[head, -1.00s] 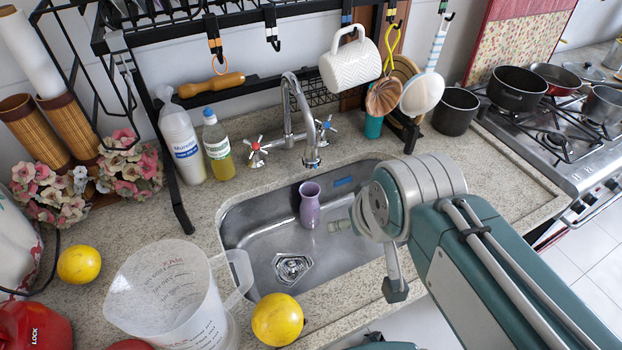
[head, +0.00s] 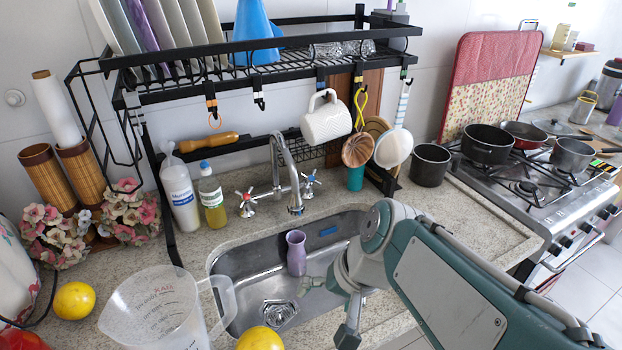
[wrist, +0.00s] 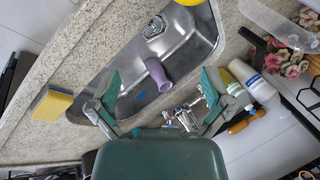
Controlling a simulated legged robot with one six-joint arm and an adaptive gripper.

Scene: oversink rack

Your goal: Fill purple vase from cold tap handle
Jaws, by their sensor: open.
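The purple vase (head: 296,254) stands upright in the steel sink (head: 238,268), near its back wall. It also shows in the wrist view (wrist: 158,76), between my fingers but apart from them. The curved tap (head: 279,160) rises behind the sink, its spout above the vase in the picture; I cannot tell whether it is exactly over the mouth. The blue-marked cold tap handle (head: 310,181) is on the tap's right, the red-marked handle (head: 245,204) on its left. My gripper (wrist: 160,85) is open and empty, its fingers spread above the sink area. No water stream shows.
A black rack (head: 215,62) spans above the sink, with a white mug (head: 326,122) and utensils hanging. Soap bottles (head: 212,196) stand left of the tap. A clear measuring jug (head: 155,305) and yellow fruit are at the front left. A stove with pots is right.

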